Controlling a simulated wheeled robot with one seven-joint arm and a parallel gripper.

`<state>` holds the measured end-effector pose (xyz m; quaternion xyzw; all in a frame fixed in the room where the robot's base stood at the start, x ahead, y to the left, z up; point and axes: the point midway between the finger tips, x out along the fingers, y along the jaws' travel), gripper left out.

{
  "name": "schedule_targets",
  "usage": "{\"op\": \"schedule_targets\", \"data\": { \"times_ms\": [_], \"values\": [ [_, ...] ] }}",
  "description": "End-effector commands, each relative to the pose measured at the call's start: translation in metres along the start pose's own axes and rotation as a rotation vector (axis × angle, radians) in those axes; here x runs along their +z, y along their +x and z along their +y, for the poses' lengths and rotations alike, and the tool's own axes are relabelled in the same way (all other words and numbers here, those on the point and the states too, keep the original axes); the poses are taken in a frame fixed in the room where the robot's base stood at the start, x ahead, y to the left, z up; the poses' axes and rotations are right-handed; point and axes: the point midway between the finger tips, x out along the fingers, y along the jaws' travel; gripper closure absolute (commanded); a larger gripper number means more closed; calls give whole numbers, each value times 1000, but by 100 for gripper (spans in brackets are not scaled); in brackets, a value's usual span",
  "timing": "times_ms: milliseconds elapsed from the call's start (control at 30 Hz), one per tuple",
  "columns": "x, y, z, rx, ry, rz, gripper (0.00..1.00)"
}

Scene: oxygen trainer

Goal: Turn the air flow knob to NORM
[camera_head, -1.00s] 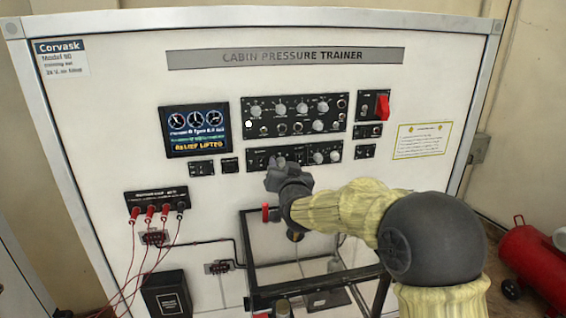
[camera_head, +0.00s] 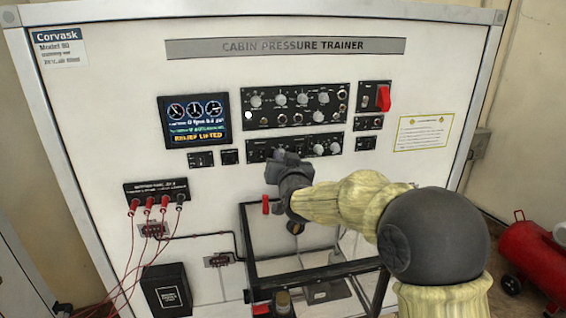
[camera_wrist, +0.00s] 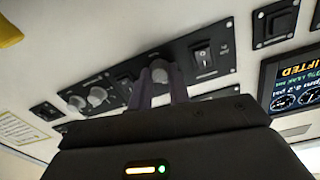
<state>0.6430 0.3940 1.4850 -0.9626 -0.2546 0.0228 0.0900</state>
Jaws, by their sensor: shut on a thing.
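My gripper (camera_head: 281,157) is at the lower control strip of the white trainer panel, its fingers covering part of that strip. In the wrist view my gripper's two fingers (camera_wrist: 161,88) close on either side of a small round grey knob (camera_wrist: 158,70). The lower control strip (camera_head: 256,155) also holds two more grey knobs (camera_head: 327,149) to the right of the gripper. No air flow or NORM lettering is readable, and the pointer of the held knob is hidden or too small to tell.
Above the strip is a larger black knob panel (camera_head: 296,105). A display (camera_head: 194,121) at its left reads RELIEF LIFTED. A red guarded switch (camera_head: 383,98) stands at right. A dark metal frame (camera_head: 262,272) is below my wrist. Red leads (camera_head: 133,232) hang at lower left.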

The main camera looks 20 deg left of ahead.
Motion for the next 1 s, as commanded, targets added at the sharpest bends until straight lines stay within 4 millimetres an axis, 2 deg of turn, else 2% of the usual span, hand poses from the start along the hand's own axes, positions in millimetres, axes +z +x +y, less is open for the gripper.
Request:
{"op": "schedule_targets", "data": {
  "times_ms": [700,1000],
  "values": [
    [3,0,0,-5,-578,23,100],
    [2,0,0,-6,-738,26,100]
  ]
}}
